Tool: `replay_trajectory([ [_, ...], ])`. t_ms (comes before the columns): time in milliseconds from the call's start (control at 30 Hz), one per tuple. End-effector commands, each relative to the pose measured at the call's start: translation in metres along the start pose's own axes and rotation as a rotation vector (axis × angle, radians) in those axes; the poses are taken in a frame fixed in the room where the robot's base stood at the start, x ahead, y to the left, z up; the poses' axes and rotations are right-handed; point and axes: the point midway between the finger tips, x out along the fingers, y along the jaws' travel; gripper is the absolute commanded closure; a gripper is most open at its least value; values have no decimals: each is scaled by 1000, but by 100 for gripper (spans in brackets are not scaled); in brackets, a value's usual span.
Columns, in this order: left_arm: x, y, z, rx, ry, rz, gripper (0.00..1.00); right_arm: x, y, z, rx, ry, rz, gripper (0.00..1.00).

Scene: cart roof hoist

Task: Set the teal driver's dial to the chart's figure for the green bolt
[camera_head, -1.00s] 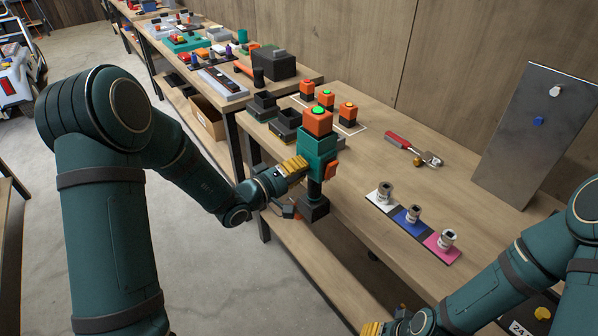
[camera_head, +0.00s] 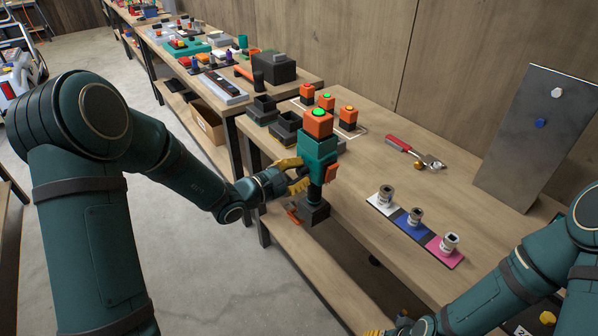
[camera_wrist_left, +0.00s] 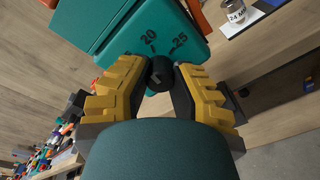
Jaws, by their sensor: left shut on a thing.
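The teal driver (camera_head: 318,150) stands upright at the bench's front edge, with an orange battery and a green light on top and a black foot below. My left gripper (camera_head: 299,176) reaches it from the left. In the left wrist view its yellow fingers (camera_wrist_left: 160,78) are shut on the black dial knob (camera_wrist_left: 160,74). The figures 20 and 25 show on the teal face beside the knob; other figures and the pointer's setting are hidden or unclear. My right gripper (camera_head: 396,326) is partly in view at the bottom edge. I see neither a readable chart nor a green bolt.
White, blue and pink pads (camera_head: 409,222) with sockets lie right of the driver. A red-handled ratchet (camera_head: 415,152) lies behind them. A grey panel (camera_head: 536,135) with white and blue bolts stands at right. Orange batteries (camera_head: 347,117) and black holders (camera_head: 284,127) are behind the driver.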

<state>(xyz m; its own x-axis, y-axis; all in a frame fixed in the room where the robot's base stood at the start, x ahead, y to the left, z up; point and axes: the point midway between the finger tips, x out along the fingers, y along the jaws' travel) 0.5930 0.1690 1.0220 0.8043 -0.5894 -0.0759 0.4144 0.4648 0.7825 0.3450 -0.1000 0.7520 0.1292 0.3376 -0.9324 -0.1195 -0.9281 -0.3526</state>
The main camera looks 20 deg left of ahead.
Motion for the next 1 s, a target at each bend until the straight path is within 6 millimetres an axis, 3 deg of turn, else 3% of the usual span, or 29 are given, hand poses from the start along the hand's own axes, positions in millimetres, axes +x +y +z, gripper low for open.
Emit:
replay_trajectory([
  [1000,-1,0,0,-965,-36,-70,100,-45,-17,-15,11,30,3,53],
])
